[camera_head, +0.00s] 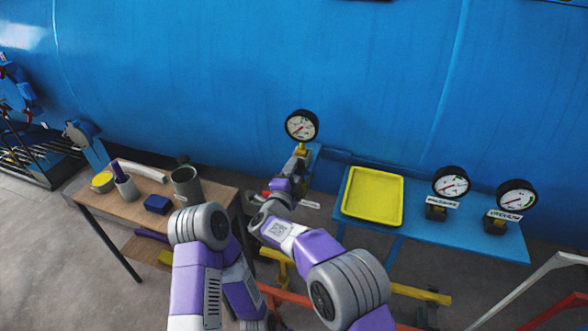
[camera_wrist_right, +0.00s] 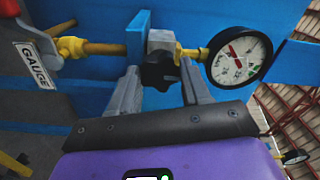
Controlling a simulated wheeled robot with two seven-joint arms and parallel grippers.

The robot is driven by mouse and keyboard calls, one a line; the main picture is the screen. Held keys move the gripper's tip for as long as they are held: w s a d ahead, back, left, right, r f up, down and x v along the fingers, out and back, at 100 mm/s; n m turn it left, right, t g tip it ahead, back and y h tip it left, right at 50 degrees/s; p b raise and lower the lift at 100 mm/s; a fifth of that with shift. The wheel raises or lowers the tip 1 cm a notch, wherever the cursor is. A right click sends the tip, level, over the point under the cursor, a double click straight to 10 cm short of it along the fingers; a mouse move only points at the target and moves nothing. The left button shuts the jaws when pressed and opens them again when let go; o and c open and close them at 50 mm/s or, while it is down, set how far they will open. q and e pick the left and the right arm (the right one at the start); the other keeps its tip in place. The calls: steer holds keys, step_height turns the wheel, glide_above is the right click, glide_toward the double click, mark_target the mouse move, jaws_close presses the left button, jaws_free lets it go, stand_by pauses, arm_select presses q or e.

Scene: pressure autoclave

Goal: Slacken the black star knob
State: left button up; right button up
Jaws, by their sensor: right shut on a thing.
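The black star knob (camera_wrist_right: 157,72) sits on a grey valve block (camera_wrist_right: 161,40) in the right wrist view. My right gripper (camera_wrist_right: 160,82) has one finger on each side of the knob and is shut on it. In the head view my right gripper (camera_head: 298,160) reaches up to just below the left gauge (camera_head: 301,125); the knob is hidden there. The same white-faced gauge (camera_wrist_right: 239,55) is joined to the block by a brass fitting. My left arm is folded at the lower left, and its gripper does not show.
A blue bracket plate (camera_wrist_right: 138,36) and a brass pipe adjoin the valve. A yellow tray (camera_head: 373,196) and two more gauges (camera_head: 451,183) stand on the blue shelf to the right. A wooden table (camera_head: 220,193) with cups is at left. The blue vessel (camera_head: 230,70) closes off the back.

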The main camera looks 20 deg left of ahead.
steer(key=n+p, duration=0.6)
steer(key=n, duration=0.6)
steer(key=shift+n, duration=0.3)
stand_by(0.4)
steer(key=o, duration=1.1)
steer(key=shift+c, duration=0.2)
steer(key=shift+s+f, duration=0.1)
